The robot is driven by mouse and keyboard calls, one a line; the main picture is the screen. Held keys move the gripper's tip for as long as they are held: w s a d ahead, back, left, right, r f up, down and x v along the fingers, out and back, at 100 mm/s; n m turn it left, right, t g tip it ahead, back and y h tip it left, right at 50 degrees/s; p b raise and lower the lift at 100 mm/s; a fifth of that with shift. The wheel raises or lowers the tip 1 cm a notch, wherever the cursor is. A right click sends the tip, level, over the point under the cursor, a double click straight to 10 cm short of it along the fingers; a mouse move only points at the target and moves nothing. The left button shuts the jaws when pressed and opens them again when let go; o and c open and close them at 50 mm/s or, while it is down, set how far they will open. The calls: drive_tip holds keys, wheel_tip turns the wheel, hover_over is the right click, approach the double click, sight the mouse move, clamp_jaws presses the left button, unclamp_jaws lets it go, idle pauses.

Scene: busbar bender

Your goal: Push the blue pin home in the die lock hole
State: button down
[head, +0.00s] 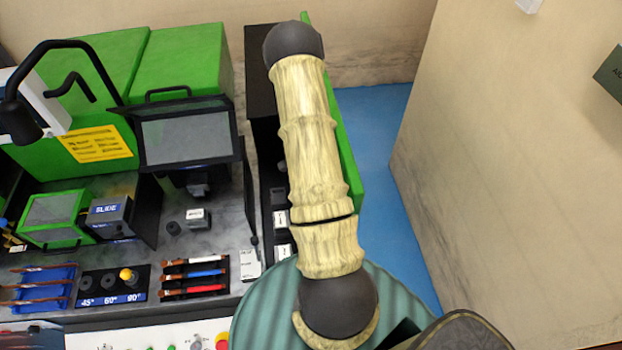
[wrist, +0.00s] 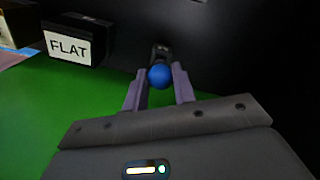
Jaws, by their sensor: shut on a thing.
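In the wrist view my gripper (wrist: 159,74) has its two pale purple fingers closed on either side of the round blue head of the blue pin (wrist: 159,79). Only the head shows; the shank is hidden. Just beyond the head is a small dark block or bracket (wrist: 160,53) against a black surface. I cannot make out the die lock hole or how deep the pin sits. In the head view neither my gripper nor the blue pin shows; my arm runs up toward the far black cabinet.
A black block labelled FLAT (wrist: 72,45) stands left of my gripper, above a green surface (wrist: 60,115). The head view shows a tilted screen (head: 188,136), a SLIDE block (head: 108,214), a die rack (head: 112,285) and a bar rack (head: 195,276). A wall (head: 510,180) stands right.

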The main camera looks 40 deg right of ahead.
drive_tip(key=shift+f+b, duration=0.65)
drive_tip(key=shift+f, duration=0.15)
drive_tip(key=c, duration=1.1)
unclamp_jaws()
drive_tip(key=shift+o, duration=0.2)
drive_tip(key=shift+r, duration=0.1)
wheel_tip(320, 180, up, 17)
drive_tip(key=b, duration=0.1)
drive_tip(key=shift+r+b, duration=0.15)
drive_tip(key=shift+b, duration=0.2)
